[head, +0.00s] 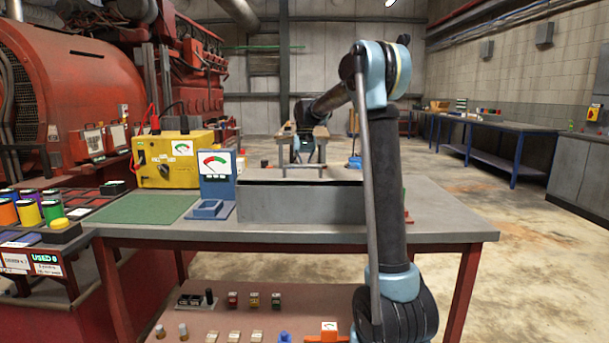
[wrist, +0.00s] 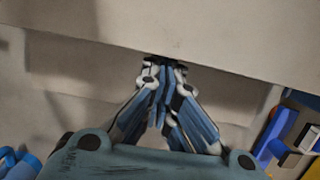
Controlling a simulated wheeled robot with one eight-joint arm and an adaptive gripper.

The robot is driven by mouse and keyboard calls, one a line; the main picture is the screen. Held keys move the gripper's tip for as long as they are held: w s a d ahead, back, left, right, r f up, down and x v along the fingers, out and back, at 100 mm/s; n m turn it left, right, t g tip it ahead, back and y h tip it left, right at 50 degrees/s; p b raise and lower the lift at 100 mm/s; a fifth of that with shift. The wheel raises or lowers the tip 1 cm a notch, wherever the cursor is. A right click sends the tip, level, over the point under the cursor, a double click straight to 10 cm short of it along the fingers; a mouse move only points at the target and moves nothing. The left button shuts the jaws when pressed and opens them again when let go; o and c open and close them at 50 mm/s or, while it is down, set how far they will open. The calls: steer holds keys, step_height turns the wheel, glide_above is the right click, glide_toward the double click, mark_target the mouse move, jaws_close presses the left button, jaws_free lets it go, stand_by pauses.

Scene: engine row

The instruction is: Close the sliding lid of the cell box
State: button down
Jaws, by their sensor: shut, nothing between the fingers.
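The cell box (head: 300,204) is a long grey box on the workbench in the head view. A thin dark line runs along its upper front edge, and a flat grey top shows above it. I cannot tell how far its lid is slid. In the wrist view my gripper (wrist: 161,66) is shut and empty. Its tips are close to the edge of a pale grey slab (wrist: 190,30); I cannot tell whether they touch it.
A blue meter stand (head: 217,186) is left of the box, with a yellow instrument (head: 175,160) and a green mat (head: 148,208) further left. Coloured cells (head: 30,210) stand at far left. The bench right of the box (head: 445,220) is mostly clear.

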mark_target(304, 170)
steer(key=shift+s, duration=2.3)
